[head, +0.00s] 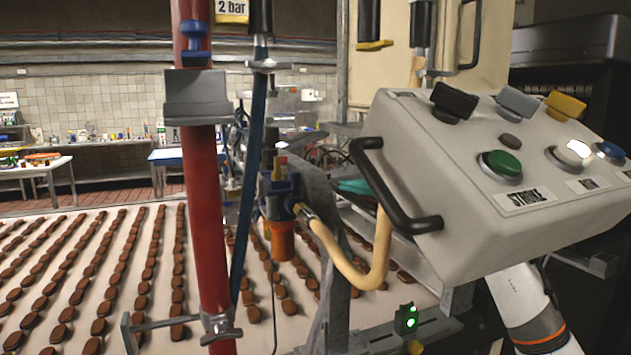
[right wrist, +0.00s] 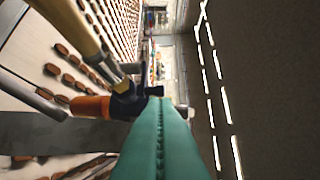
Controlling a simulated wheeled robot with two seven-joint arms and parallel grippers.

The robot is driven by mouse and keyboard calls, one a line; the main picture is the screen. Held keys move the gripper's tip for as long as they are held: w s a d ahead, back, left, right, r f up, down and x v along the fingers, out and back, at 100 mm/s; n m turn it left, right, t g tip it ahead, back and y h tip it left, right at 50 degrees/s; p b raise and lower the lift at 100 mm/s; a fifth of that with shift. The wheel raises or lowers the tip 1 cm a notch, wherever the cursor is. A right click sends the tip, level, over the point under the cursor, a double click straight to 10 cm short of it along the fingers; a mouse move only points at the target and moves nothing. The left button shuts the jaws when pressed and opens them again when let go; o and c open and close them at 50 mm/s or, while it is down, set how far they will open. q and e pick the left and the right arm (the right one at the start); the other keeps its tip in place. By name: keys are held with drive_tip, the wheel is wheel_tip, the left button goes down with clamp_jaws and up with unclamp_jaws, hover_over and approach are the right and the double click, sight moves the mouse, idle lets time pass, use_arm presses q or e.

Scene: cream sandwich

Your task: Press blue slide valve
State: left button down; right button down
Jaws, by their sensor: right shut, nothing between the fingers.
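A blue valve-like fitting (head: 279,192) sits above an orange cylinder (head: 283,240), with a beige hose joined to its right side. It shows dark blue in the right wrist view (right wrist: 128,104). Another blue part (head: 195,40) sits high on the red pipe; I cannot tell for sure which is the slide valve. My right gripper (head: 352,187) has teal fingers and is partly hidden by the control box. In the right wrist view its shut, empty fingers (right wrist: 161,100) end close beside the blue fitting; I cannot tell if they touch. My left gripper is not in view.
A white control box (head: 450,200) with a black handle and several buttons fills the right. Rows of brown biscuits lie on a pale conveyor (head: 100,225).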

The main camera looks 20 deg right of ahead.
drive_tip(key=p+x, duration=0.3)
drive_tip(key=x, duration=0.7)
drive_tip(key=shift+p, duration=0.4)
